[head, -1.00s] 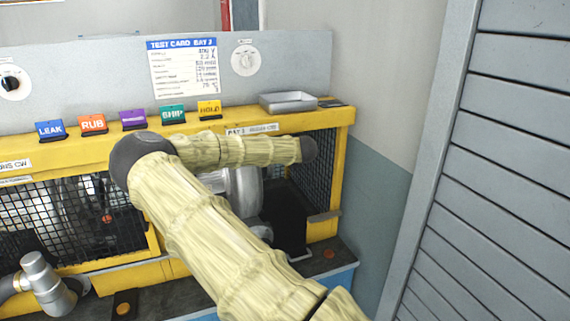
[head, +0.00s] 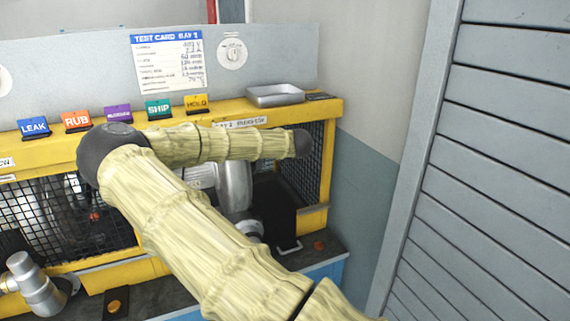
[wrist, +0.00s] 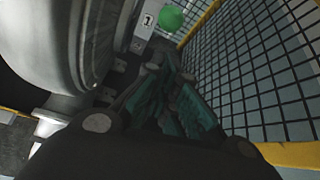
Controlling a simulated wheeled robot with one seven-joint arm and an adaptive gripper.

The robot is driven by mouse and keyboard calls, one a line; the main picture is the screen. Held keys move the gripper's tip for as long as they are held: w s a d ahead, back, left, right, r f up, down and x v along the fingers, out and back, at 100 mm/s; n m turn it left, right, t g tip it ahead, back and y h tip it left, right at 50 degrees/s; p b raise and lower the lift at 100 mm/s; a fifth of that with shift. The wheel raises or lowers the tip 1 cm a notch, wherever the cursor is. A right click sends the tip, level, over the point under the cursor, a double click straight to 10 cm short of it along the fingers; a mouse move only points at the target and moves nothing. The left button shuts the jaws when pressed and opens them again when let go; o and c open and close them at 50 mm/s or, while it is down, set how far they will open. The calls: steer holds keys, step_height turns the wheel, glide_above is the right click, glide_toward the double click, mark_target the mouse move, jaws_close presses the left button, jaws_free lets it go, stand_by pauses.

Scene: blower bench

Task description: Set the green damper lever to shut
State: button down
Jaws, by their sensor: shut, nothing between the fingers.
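The green round knob (wrist: 171,18) of the damper lever shows at the top of the wrist view, beyond my fingertips and apart from them. The lever's shaft is hard to make out, and its setting cannot be told. A small white plate marked "1" (wrist: 148,20) is just left of the knob. My gripper (wrist: 172,65) points toward the knob with its dark fingers together and empty. In the head view my gripper and the lever are hidden; my arm reaches across the front of the right bay.
A rounded metal blower housing (wrist: 65,45) is close on the left in the wrist view. Black mesh (wrist: 255,60) with a yellow frame (wrist: 290,155) closes the right side. In the head view, coloured tags and a metal tray (head: 275,95) sit on the yellow top rail.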

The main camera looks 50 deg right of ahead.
steer(key=s+a, duration=0.5)
steer(key=s, duration=0.3)
steer(key=w+d+f+n+t+h+b, duration=0.1)
steer(key=d+f+t+b, duration=0.3)
steer(key=f+t+b, duration=0.35)
steer(key=r+p+x, duration=0.3)
steer(key=p+x, duration=0.3)
steer(key=x, duration=0.6)
steer(key=shift+w+a, duration=0.2)
steer(key=shift+w, duration=0.1)
steer(key=shift+t, duration=0.25)
steer(key=shift+p, duration=0.3)
